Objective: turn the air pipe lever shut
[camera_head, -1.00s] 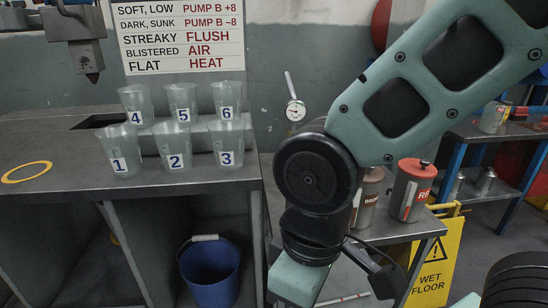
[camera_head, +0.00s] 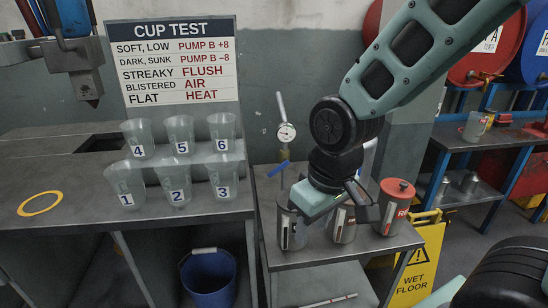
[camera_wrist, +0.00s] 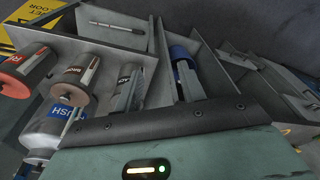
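A small round dial gauge (camera_head: 286,132) sits on a thin upright pipe at the wall behind the low table. A short blue lever (camera_head: 279,168) slants across the pipe just below the gauge, its right end higher. I read no label on it. My gripper (camera_head: 322,198) hangs over the low table, in front of and right of the lever in the picture, apart from it. I cannot make out the lever in the wrist view.
Grey, brown and red-lidded canisters (camera_head: 396,207) stand on the low table (camera_head: 300,258) under my gripper. Several numbered cups (camera_head: 173,185) stand on the bench at left. A blue bucket (camera_head: 208,277) is below. A yellow wet-floor sign (camera_head: 418,262) stands right.

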